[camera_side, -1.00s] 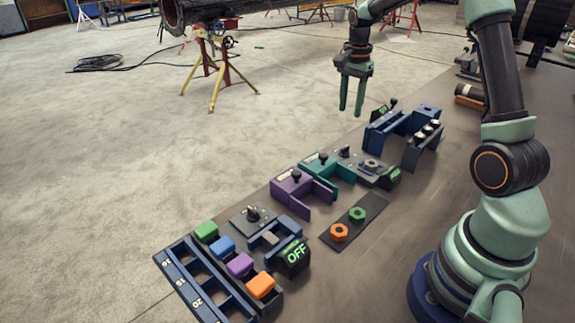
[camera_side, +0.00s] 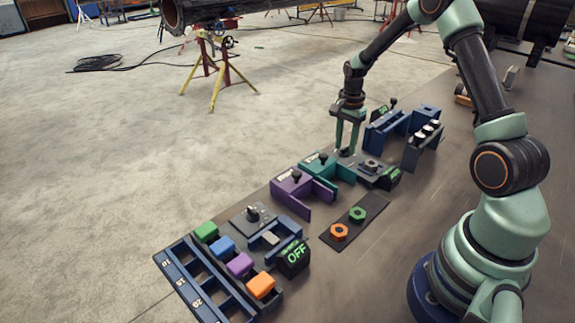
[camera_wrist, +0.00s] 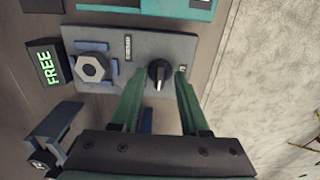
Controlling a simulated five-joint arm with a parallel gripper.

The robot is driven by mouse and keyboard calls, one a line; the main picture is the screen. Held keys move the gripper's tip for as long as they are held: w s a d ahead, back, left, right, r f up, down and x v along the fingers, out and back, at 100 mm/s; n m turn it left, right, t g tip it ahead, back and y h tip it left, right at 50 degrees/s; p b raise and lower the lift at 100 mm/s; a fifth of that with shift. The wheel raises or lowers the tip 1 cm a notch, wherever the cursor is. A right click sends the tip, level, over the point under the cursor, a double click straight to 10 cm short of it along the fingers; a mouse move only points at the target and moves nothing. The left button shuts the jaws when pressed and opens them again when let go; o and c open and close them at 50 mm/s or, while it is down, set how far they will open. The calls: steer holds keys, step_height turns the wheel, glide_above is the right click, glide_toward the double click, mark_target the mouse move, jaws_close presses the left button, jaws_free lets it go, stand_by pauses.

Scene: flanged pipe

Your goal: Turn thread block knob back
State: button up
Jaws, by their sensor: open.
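The thread block is a grey plate (camera_wrist: 205,45) with a black knob (camera_wrist: 159,73) and a hex nut (camera_wrist: 93,67) in a blue holder. In the wrist view the knob has a light pointer line and sits between the tips of my gripper (camera_wrist: 158,78), which is open with green fingers on either side. I cannot tell whether the fingers touch it. In the side view my gripper (camera_side: 346,150) points down over the plate (camera_side: 365,181), and its fingers partly hide the knob. A display reading FREE (camera_wrist: 46,64) stands beside the nut.
A teal fixture (camera_side: 320,160) and a purple fixture (camera_side: 292,190) stand to the left of the plate. A blue fixture (camera_side: 388,130) stands close behind on the right. A dark mat (camera_side: 347,228) with orange and green nuts lies in front.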

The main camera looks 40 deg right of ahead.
jaws_close()
steer(key=shift+n, duration=0.3)
steer(key=n, duration=0.9)
stand_by(0.3)
stand_by(0.3)
jaws_free()
